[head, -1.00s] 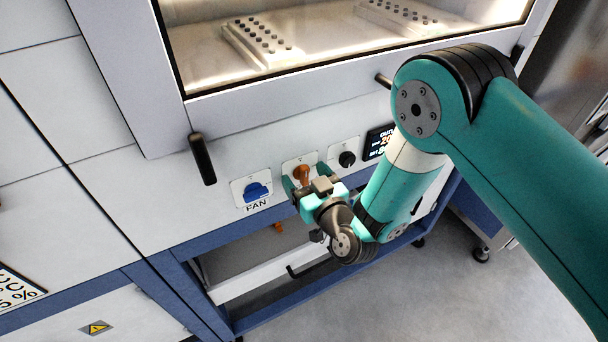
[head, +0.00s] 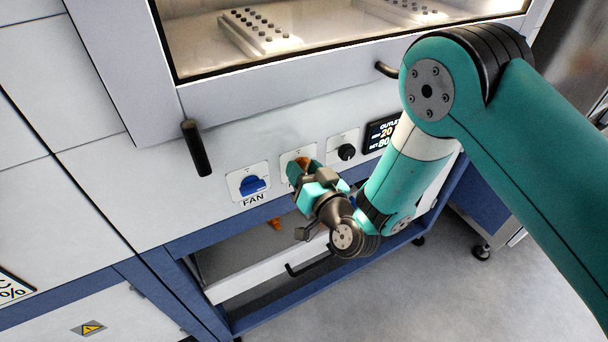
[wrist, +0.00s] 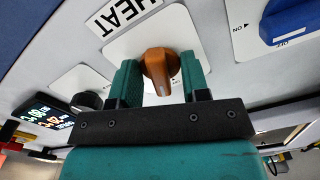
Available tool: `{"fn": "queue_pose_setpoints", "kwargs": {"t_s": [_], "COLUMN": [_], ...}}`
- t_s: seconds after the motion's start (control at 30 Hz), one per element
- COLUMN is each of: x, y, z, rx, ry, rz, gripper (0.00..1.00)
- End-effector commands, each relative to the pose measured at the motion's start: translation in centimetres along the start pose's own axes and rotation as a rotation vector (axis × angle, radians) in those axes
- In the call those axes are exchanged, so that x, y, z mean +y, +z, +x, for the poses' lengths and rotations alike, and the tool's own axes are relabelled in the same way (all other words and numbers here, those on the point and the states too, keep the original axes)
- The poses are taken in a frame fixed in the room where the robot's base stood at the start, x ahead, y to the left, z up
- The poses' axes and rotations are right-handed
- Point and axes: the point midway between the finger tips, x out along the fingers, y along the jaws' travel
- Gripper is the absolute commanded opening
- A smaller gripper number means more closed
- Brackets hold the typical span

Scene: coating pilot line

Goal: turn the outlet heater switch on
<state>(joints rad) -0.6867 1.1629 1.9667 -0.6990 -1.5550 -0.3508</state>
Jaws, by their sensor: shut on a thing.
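The heater switch is an orange knob (wrist: 160,66) on a white plate, with the label HEAT beside it in the wrist view. In the head view only a bit of the orange knob (head: 303,161) shows past my gripper (head: 301,172). In the wrist view the two teal fingers of my gripper (wrist: 159,80) stand on either side of the knob and are shut on it. The knob's pointer end lies between the fingers. A display (head: 382,135) to the right reads OUTLET, with 20 above a set value of 80.
A blue FAN switch (head: 253,185) sits left of the heater plate. A small black knob (head: 347,152) sits to its right. A black door handle (head: 196,148) sticks out at upper left. A blue frame with an open bay lies below the panel.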

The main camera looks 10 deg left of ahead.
Motion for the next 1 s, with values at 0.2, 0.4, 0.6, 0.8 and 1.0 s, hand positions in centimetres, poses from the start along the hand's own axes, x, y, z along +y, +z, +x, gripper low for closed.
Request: {"fn": "queue_pose_setpoints", "kwargs": {"t_s": [0.2,0.4,0.6,0.8,1.0], "x": [0.14,0.01,-0.02,0.13,0.16], "y": [0.36,0.1,0.02,0.29,0.35], "z": [-0.03,-0.05,-0.06,-0.05,-0.05], "rx": [0.001,-0.001,-0.001,0.0,0.001], "ry": [0.001,0.001,0.001,0.002,0.002], "rz": [0.279,0.437,0.442,0.555,1.009], "gripper": [0.12,0.12,0.12,0.12,0.12]}}
